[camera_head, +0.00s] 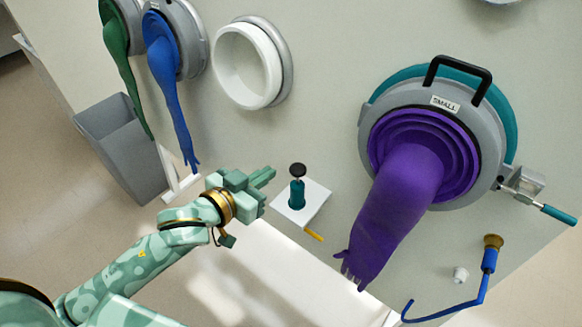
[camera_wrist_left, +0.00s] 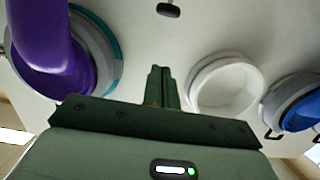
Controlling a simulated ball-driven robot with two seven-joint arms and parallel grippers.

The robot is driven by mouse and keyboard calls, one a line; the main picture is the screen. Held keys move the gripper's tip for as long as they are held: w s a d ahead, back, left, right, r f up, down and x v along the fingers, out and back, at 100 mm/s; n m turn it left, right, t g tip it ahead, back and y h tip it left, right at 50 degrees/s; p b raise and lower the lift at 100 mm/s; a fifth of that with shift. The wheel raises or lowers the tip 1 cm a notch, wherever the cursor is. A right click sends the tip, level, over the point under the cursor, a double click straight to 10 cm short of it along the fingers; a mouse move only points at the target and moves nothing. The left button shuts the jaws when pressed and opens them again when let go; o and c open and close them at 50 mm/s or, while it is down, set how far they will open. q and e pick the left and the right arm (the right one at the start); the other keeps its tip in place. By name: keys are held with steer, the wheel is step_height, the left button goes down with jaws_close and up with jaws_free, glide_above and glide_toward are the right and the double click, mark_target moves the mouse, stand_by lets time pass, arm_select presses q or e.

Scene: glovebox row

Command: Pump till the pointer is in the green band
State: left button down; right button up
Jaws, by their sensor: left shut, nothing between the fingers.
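The pump (camera_head: 297,193) is a small teal cylinder with a black knob (camera_head: 297,170) on top. It stands on a white plate (camera_head: 318,200) at the middle of the head view. My left gripper (camera_head: 268,175) is shut and empty, just left of the pump and apart from it in the picture. Its closed fingers also show in the left wrist view (camera_wrist_left: 160,75). A small dark object (camera_wrist_left: 168,10) is at that view's top edge; I cannot tell whether it is the knob. I cannot make out a pointer or green band. My right gripper is not in view.
A purple glove (camera_head: 395,205) hangs from a grey port right of the pump. A white ring port (camera_head: 239,65), a blue glove (camera_head: 172,95) and a grey bin (camera_head: 125,150) are to the left. A yellow piece (camera_head: 314,235) sits by the plate. A blue hooked tool (camera_head: 480,285) is at lower right.

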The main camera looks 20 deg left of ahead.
arm_select(q)
steer(key=b, duration=0.1)
glide_above(297, 170)
steer(key=s, duration=0.2)
step_height(297, 170, down, 2)
steer(key=f, duration=0.1)
steer(key=f+b, duration=0.1)
steer(key=f, duration=0.2)
steer(key=shift+a+f, duration=0.25)
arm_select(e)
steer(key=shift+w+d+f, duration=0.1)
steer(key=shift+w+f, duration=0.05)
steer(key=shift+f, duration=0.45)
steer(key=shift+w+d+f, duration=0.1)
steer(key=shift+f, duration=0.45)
